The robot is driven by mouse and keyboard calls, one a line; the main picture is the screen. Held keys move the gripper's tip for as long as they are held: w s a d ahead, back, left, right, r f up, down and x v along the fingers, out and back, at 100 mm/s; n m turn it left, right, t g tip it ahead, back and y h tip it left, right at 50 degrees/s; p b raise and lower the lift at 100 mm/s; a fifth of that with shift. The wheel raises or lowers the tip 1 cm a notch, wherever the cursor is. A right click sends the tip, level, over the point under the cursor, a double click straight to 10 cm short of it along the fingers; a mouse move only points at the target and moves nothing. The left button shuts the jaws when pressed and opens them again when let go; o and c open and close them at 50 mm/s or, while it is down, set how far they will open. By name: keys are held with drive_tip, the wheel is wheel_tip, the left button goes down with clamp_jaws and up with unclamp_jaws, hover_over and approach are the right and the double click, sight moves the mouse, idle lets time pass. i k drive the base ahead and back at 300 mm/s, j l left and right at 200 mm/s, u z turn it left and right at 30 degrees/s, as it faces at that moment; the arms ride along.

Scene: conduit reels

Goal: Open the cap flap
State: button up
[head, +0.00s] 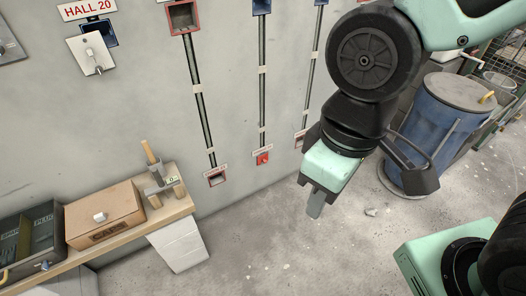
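My gripper (315,204) hangs at the right of the middle of the head view, pointing down in front of the wall. Its grey tip shows as one piece, so I cannot see a gap between fingers. Nothing is visibly held in it. No part is labelled as the cap flap, and I cannot tell for sure which one it is. A grey square plate with a knob (92,53) is on the wall at the upper left, beside a dark blue box (103,30) under the HALL 20 sign (88,9). My gripper is well apart from both.
Several dark conduits run down the wall, one from an open red box (183,16) to a lower socket (216,177). A red fitting (263,158) ends another. A wooden shelf (125,236) holds a brown box (104,215). A blue drum (435,135) stands right. Floor below is mostly clear.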

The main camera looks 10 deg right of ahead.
sight(84, 215)
drive_tip(key=u, duration=1.4)
drive_tip(key=i+j+z, duration=0.1)
drive_tip(key=i, duration=0.35)
drive_tip(key=i+j, duration=0.35)
drive_tip(key=i+l+z, duration=0.05)
drive_tip(key=i, duration=0.05)
